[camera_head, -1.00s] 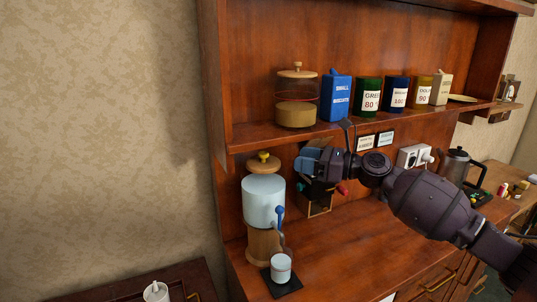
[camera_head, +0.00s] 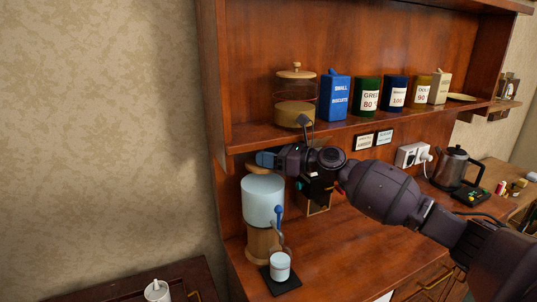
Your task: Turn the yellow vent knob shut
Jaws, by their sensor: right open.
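The drinks dispenser (camera_head: 263,200) stands on the cabinet's counter, with a pale blue tank on a wooden base and a blue lever tap at its front right. Its yellow vent knob, on the wooden lid, is hidden now behind my right gripper. My right gripper (camera_head: 264,159) is open, its blue fingers pointing left at the top of the dispenser. It overlaps the lid in the picture; I cannot tell whether it touches the knob. My left gripper is not in view.
A shelf (camera_head: 340,132) with a glass jar (camera_head: 295,97) and several canisters runs just above my right gripper. A white cup (camera_head: 280,266) stands on a dark mat (camera_head: 284,287) below the tap. A kettle (camera_head: 451,167) is at the right.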

